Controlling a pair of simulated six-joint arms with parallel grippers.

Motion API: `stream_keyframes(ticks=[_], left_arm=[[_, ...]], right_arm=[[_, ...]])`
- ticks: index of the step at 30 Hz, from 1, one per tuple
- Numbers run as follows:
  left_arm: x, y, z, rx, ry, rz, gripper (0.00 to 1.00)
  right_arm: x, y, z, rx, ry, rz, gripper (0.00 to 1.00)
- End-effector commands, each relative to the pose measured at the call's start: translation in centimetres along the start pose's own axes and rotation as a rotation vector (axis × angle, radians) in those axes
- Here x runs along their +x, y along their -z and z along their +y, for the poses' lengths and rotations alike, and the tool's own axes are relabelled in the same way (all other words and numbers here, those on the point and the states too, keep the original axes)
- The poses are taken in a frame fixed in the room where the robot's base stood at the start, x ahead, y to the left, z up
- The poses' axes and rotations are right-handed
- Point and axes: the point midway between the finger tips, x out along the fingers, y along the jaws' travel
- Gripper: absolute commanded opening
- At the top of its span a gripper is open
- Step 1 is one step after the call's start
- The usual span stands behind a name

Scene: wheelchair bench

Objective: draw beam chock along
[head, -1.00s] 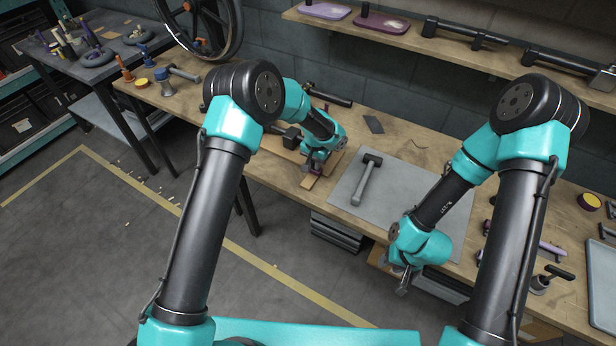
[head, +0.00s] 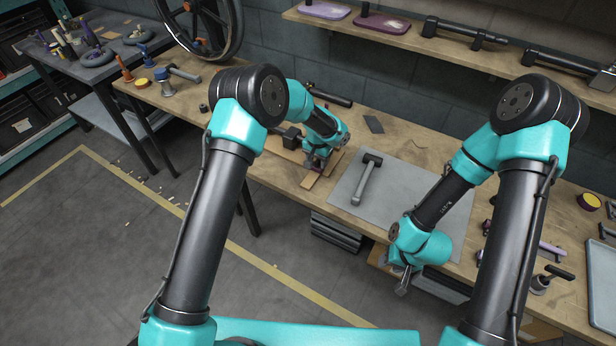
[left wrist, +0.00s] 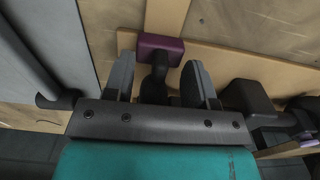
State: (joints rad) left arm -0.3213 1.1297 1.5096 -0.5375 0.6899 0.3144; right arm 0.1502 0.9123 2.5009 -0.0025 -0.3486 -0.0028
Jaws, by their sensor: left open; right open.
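A purple block with a dark stem, which looks like the beam chock (left wrist: 161,44), shows between the fingers of my left gripper (left wrist: 158,66) in the left wrist view. The fingers are open, one on each side of the stem, and I cannot tell whether they touch it. The block sits at a light wooden board (left wrist: 225,60) where a narrow strip runs off. In the head view my left gripper (head: 316,164) is low over the bench and hides most of the block. My right gripper (head: 402,284) is open and empty near the bench's front edge.
A hammer (head: 366,181) lies on a grey mat (head: 345,192) to the right of my left gripper. A dark clamp-like block (left wrist: 248,97) is close by the right finger in the left wrist view. A tray (head: 601,262) lies at the far right.

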Motion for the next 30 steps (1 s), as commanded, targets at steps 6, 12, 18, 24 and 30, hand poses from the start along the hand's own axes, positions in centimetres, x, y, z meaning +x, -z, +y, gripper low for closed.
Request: stream_keyframes(ticks=[6, 12, 18, 24, 30], left_arm=[[-0.1, 0.0, 0.0, 0.000, 0.000, 0.000, 0.51], [-1.2, 0.0, 0.0, 0.000, 0.001, 0.001, 0.51], [-2.4, 0.0, 0.0, -0.001, 0.000, 0.001, 0.51], [-3.7, 0.0, 0.0, -0.001, 0.001, 0.000, 0.51], [-4.9, 0.0, 0.0, 0.000, 0.000, 0.001, 0.51]], right_arm=[[0.0, 0.0, 0.0, 0.000, 0.000, 0.000, 0.43], [0.0, 0.0, 0.0, 0.000, 0.000, 0.000, 0.43], [0.0, 0.0, 0.0, 0.000, 0.000, 0.000, 0.43], [0.0, 0.0, 0.0, 0.000, 0.000, 0.000, 0.43], [0.0, 0.0, 0.0, 0.000, 0.000, 0.000, 0.43]])
